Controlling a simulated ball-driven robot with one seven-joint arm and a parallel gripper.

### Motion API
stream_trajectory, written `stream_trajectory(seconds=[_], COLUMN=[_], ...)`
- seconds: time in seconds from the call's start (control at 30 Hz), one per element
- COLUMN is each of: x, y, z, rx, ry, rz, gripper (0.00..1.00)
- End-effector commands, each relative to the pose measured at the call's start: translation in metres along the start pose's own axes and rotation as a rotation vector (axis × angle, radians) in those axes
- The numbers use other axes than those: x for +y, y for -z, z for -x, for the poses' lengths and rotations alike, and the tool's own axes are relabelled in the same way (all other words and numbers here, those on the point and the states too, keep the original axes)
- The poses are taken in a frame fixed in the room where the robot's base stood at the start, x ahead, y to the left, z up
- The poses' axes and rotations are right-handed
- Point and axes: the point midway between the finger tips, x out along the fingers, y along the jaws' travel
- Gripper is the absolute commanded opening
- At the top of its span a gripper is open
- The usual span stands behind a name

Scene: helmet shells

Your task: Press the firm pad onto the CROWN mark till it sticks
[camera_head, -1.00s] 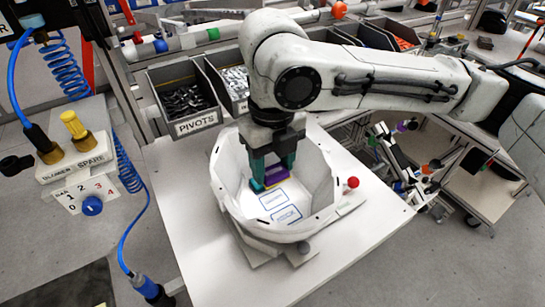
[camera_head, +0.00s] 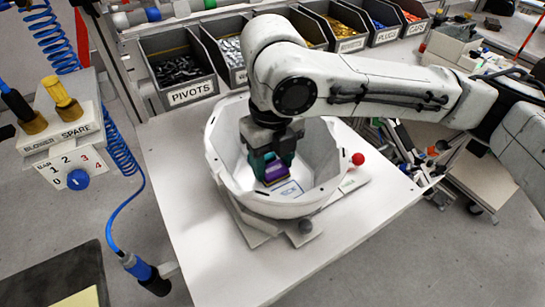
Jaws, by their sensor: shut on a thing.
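A white helmet shell (camera_head: 222,165) lies open side up on a fixture on the white table. My gripper (camera_head: 272,166), with teal fingers, reaches down inside the shell. It is shut on a purple pad (camera_head: 276,172) with a yellow edge, held low near the shell's inner floor. A blue-outlined mark (camera_head: 289,189) shows on the floor just in front of the pad. Its lettering is too small to read. The pad and fingers hide the floor behind it, and I cannot tell whether the pad touches the shell.
The shell's high wall surrounds my gripper. A blower panel (camera_head: 62,130) with a blue hose is at left. The front table (camera_head: 215,260) is clear.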

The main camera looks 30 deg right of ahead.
Motion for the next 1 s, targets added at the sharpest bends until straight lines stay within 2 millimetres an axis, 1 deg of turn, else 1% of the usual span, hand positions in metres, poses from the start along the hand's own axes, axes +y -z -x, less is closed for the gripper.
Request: stream_trajectory(seconds=[1.0], x=[0.0], y=[0.0001], z=[-0.006], rx=[0.001], ry=[0.0], rz=[0.0], gripper=[0.24])
